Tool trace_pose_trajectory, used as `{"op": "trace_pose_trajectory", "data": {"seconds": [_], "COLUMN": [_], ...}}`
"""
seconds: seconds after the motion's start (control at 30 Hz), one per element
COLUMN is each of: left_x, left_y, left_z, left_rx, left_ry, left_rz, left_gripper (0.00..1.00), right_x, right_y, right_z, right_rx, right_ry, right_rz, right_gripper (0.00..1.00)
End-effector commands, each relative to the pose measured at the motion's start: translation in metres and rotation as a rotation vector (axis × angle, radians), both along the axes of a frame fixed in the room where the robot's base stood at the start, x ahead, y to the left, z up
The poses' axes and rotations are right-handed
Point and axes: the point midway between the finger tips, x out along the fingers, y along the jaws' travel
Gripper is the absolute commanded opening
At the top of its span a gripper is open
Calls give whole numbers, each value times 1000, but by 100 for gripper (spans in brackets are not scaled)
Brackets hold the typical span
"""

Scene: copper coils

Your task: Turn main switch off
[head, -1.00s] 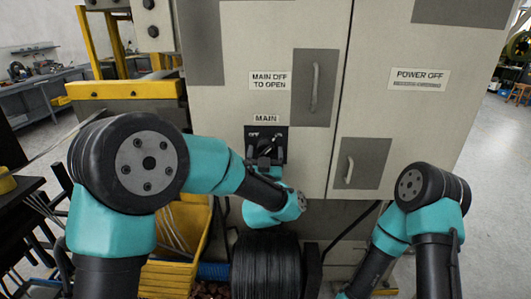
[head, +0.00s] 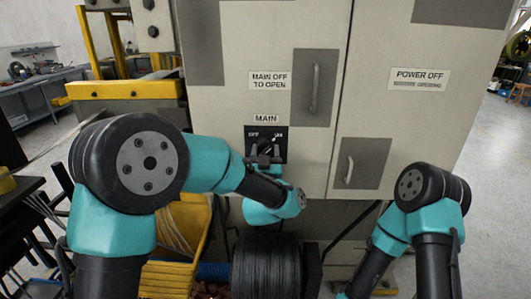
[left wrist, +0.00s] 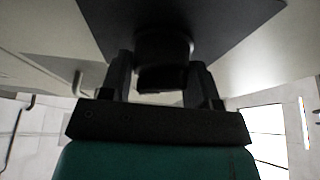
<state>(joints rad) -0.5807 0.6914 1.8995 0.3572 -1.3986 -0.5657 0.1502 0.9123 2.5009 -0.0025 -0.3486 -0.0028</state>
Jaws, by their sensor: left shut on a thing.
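The main switch (head: 267,144) is a dark square plate with OFF and ON marks, under a MAIN label (head: 265,118) on the grey cabinet. My left gripper (head: 266,159) is at the lower part of the plate and is shut on the switch knob. In the left wrist view the dark round knob (left wrist: 163,50) sits between the two fingers of my left gripper (left wrist: 162,80). The gripper partly hides the knob in the head view, so its exact angle is hard to tell. My right arm points down at lower right; its gripper is out of view.
The cabinet doors (head: 400,35) are closed, with a handle (head: 315,88) above the switch and another (head: 349,169) to its right. A black cable spool (head: 267,265) stands below my left forearm. A yellow bin (head: 180,245) is left of it.

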Motion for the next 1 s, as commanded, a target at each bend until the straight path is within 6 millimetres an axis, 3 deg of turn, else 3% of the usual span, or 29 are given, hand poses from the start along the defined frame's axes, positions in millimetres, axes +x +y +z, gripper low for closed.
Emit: {"op": "trace_pose_trajectory", "data": {"seconds": [0.47,1.0], "left_x": [0,0], "left_y": [-1,-1], "left_z": [0,1], "left_rx": [-147,-620], "left_ry": [10,42], "left_rz": [1,0], "left_gripper": [32,32], "right_x": [0,0], "right_y": [0,0], "right_z": [0,0], "right_rx": [0,0], "right_ry": [0,0], "right_rz": [0,0], "right_gripper": [43,43]}}
